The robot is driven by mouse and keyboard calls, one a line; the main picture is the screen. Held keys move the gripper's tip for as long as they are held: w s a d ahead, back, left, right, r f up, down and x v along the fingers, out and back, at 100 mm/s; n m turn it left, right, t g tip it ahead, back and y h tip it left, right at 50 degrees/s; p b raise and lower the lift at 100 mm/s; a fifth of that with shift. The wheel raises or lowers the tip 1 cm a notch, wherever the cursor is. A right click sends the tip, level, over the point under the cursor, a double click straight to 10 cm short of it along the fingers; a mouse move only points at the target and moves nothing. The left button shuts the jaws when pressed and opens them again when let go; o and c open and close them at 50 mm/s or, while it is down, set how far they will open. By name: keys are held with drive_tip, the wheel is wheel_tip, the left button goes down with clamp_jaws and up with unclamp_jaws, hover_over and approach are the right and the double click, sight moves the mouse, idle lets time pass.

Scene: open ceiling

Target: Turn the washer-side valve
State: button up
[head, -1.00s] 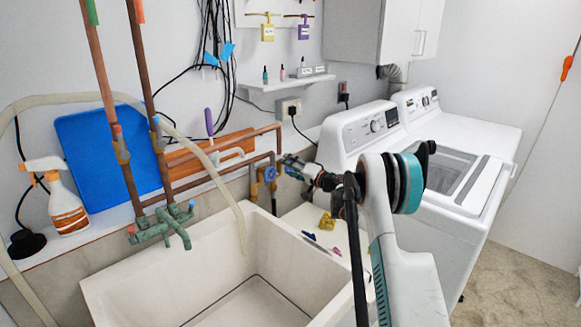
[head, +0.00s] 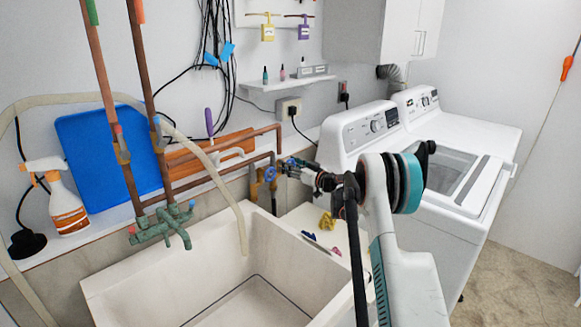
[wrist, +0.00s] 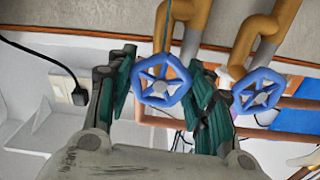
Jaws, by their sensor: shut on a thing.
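Two blue spoked valve wheels on brass-coloured pipes show in the wrist view. The washer-side wheel (wrist: 162,80) is between the green-padded fingers of my gripper (wrist: 164,92), which is shut on it. The other blue wheel (wrist: 258,90) stands free to the right in that view. In the head view, my gripper (head: 290,168) reaches in from the right to the pipes above the sink's back corner. There the free wheel (head: 271,174) shows just left of my fingers, and the held wheel is mostly hidden by them.
The white washer (head: 362,130) stands close to the right of my gripper. The utility sink (head: 160,290) is below left. Copper pipes (head: 222,181) run along the wall. A yellow cloth-like item (head: 327,221) and small coloured items lie on the sink's ledge.

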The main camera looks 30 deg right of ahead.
drive_tip(key=n, duration=0.4)
drive_tip(key=shift+n, duration=0.3)
drive_tip(key=n, duration=0.4)
drive_tip(key=shift+n, duration=0.3)
drive_tip(key=n, duration=0.4)
drive_tip(key=shift+n, duration=2.1)
drive_tip(key=o, duration=1.1)
drive_tip(key=shift+s, duration=0.1)
